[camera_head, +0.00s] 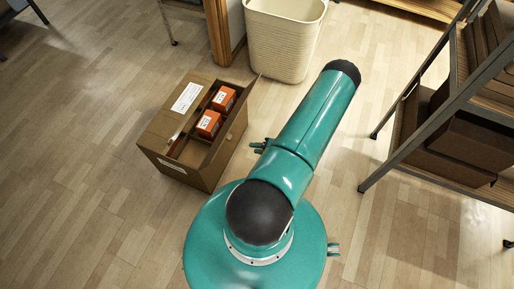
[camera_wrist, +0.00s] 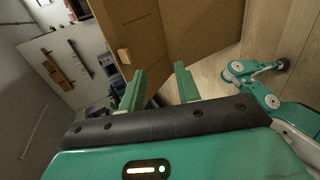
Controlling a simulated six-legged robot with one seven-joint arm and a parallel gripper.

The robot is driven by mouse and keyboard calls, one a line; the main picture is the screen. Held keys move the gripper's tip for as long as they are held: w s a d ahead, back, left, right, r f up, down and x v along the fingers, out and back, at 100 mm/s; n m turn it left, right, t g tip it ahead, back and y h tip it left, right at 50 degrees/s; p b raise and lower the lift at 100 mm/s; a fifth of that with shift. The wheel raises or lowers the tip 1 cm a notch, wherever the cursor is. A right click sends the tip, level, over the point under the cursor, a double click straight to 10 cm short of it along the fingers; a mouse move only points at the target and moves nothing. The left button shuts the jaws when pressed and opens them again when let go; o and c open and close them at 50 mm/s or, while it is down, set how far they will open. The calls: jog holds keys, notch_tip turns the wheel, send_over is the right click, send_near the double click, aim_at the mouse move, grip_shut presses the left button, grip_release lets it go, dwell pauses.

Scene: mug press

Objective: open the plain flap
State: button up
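The cardboard box (camera_head: 163,126) stands open on the floor, left of my arm. A flap with a white label (camera_head: 187,97) lies on its left side. The plain flap (camera_head: 236,124) is on the right side and seems to stand up beside the opening. Two orange cartons (camera_head: 208,123) sit inside. In the wrist view a brown cardboard panel (camera_wrist: 205,30) with a small light tab (camera_wrist: 123,56) lies beyond my gripper (camera_wrist: 160,72). My gripper is open, its green fingers apart with nothing held. Contact with the cardboard cannot be told. My arm mostly hides the gripper in the head view.
A cream bin (camera_head: 284,40) stands behind the box. A metal shelf with brown boxes (camera_head: 462,140) is at the right. A wooden cabinet edge (camera_head: 217,30) is at the back. The wooden floor left of the box is clear.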

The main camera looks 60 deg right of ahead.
jog(key=v, duration=1.3)
jog(key=shift+s+r, duration=0.2)
jog(key=shift+s, duration=0.1)
jog(key=shift+d, duration=0.1)
